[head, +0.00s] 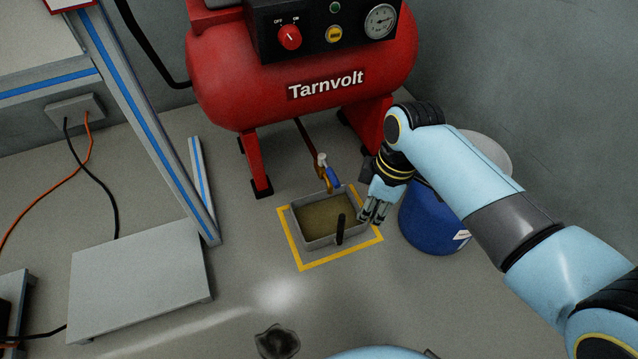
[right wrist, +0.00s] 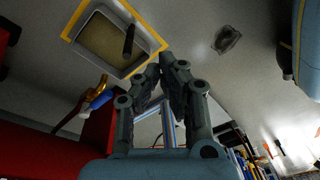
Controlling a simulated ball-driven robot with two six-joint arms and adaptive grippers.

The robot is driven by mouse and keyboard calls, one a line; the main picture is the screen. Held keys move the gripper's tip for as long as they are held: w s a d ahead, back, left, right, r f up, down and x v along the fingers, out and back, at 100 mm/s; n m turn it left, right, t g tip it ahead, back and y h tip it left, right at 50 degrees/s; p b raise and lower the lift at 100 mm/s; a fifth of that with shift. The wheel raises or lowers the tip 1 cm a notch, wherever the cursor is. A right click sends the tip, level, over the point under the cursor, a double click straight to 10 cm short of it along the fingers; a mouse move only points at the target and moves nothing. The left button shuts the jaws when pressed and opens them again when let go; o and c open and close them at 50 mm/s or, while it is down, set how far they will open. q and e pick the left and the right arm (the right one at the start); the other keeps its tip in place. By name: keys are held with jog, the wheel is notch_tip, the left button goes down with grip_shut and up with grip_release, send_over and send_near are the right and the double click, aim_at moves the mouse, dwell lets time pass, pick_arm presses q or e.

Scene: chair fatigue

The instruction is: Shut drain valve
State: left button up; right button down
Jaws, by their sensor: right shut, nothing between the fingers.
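The drain valve (head: 324,174) is a small brass fitting under the red compressor, at the back edge of a grey tray. Its blue lever (head: 333,178) slants down to the right in the head view, with a pale end piece at the top. The brass valve (right wrist: 94,90) and blue lever (right wrist: 102,99) also show at the left of the right wrist view. My right gripper (head: 374,214) is shut and empty, beside the tray's right edge. It is apart from the lever, to its right and nearer. My left gripper is out of view.
A blue drum (head: 425,222) stands close right of my gripper. The red compressor (head: 230,85) overhangs the valve. Floor in front is mostly clear, with a dark stain (head: 277,342).

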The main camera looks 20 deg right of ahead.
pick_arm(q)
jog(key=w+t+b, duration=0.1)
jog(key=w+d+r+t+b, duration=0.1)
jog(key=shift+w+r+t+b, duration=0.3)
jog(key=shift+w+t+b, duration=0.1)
pick_arm(e)
jog(key=w+a+r+n+y, duration=0.1)
jog(key=w+a+r+n, duration=0.1)
jog(key=w, duration=0.5)
jog(key=w+a+r+n+y, duration=0.1)
jog(key=w+a+n, duration=0.2)
jog(key=w+n, duration=0.2)
jog(key=w, duration=0.3)
jog(key=shift+w+a+r+n, duration=0.25)
jog(key=shift+a+r+n, duration=0.1)
jog(key=shift+a+n, duration=0.05)
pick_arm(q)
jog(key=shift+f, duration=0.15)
pick_arm(e)
jog(key=shift+f, duration=0.15)
